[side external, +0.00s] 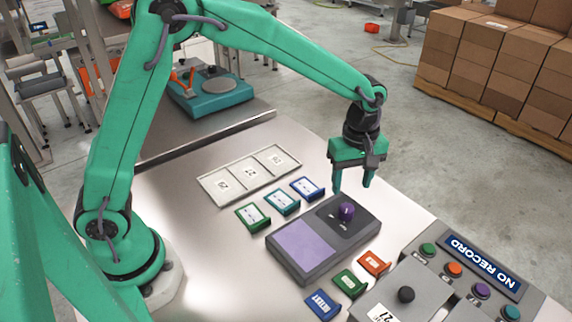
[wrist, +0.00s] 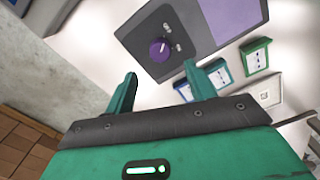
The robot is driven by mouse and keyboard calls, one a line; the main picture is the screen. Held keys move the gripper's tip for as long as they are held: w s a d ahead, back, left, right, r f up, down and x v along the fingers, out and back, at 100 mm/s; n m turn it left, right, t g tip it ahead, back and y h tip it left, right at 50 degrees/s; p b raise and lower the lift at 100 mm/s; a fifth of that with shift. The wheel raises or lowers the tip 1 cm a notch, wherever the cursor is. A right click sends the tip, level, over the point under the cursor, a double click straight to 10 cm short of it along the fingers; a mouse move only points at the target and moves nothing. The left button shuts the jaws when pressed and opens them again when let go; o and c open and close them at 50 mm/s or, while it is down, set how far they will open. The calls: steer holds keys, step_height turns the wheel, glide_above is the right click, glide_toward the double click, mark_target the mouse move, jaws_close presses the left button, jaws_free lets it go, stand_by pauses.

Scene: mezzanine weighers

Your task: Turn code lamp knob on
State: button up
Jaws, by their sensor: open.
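The code lamp is a dark grey box (side external: 297,262) with a purple panel (side external: 305,249) and a purple knob (side external: 347,211) on its top. In the wrist view the knob (wrist: 161,49) shows a pale pointer line, with small marks on the box beside it. My gripper (side external: 352,184) is green, open and empty. It hangs above the knob end of the box, apart from the knob. In the wrist view its two fingers (wrist: 164,86) point toward the box, with the knob beyond the gap between them.
Green, teal and blue tags (side external: 282,202) lie beside the box, near a pale three-part tray (side external: 250,173). Orange, green and blue tags (side external: 350,284) lie on its other side. A grey button console (side external: 468,268) reading "NO RECORD" and a black-knobbed box (side external: 398,302) stand at the right.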

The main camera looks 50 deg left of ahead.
mark_target(347, 208)
steer(key=shift+f, duration=3.7)
steer(key=shift+c, duration=0.4)
steer(key=c, duration=0.9)
steer(key=shift+m, duration=0.4)
steer(key=m, duration=0.9)
steer(key=shift+r+m, duration=0.1)
steer(key=shift+m, duration=0.2)
steer(key=m, duration=0.3)
steer(key=shift+m, duration=0.3)
